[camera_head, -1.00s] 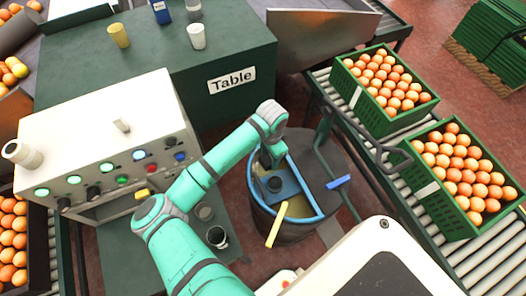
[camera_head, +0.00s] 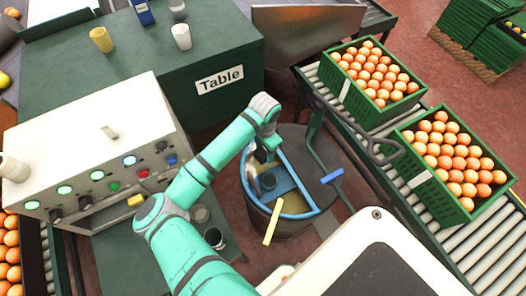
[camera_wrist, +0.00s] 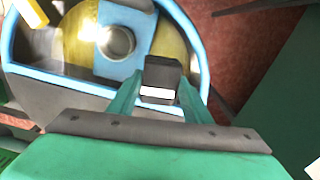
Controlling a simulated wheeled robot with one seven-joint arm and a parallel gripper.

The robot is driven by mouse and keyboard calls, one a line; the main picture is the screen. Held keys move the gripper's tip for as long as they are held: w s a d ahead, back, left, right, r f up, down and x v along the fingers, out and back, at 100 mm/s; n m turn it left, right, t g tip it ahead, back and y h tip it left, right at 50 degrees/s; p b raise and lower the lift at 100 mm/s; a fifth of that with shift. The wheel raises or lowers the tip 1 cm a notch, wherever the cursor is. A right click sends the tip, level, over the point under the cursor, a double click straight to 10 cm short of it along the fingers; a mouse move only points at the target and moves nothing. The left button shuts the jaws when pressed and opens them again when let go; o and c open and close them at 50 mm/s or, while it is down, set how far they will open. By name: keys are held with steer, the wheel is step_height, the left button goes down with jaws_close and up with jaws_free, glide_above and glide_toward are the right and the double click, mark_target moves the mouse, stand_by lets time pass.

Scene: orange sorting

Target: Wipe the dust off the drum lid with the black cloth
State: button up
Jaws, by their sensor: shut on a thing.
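The drum (camera_head: 288,228) stands below the table, at the middle of the head view. A dark grey lid part (camera_head: 298,142) covers its right side; it also shows in the wrist view (camera_wrist: 48,102). The other half, edged by a blue rim, shows a yellowish surface crossed by a blue band with a round grey knob (camera_wrist: 117,42). My gripper (camera_head: 262,157) is over this half, beside the knob. In the wrist view my gripper (camera_wrist: 160,85) is shut on a small black block-like thing (camera_wrist: 162,70), apparently the black cloth. Whether it touches the drum is unclear, and I cannot make out dust.
A blue-ended handle (camera_head: 332,176) and a yellow bar (camera_head: 272,222) stick out by the drum. A roller conveyor with green crates (camera_head: 420,182) of oranges runs at the right. A control box (camera_head: 95,140) and the green table (camera_head: 215,55) stand left and behind.

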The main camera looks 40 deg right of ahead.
steer(key=shift+w+d, duration=0.1)
steer(key=shift+d, duration=0.5)
steer(key=shift+s+d, duration=0.15)
steer(key=shift+d, duration=0.4)
steer(key=shift+s+d, duration=0.15)
steer(key=shift+d, duration=0.4)
steer(key=shift+s+r, duration=0.2)
steer(key=shift+r, duration=1)
steer(key=shift+c, duration=0.5)
steer(key=shift+w+a+r, duration=0.1)
steer(key=shift+r, duration=1.35)
steer(key=shift+w+a+r, duration=0.1)
steer(key=shift+r, duration=1.3)
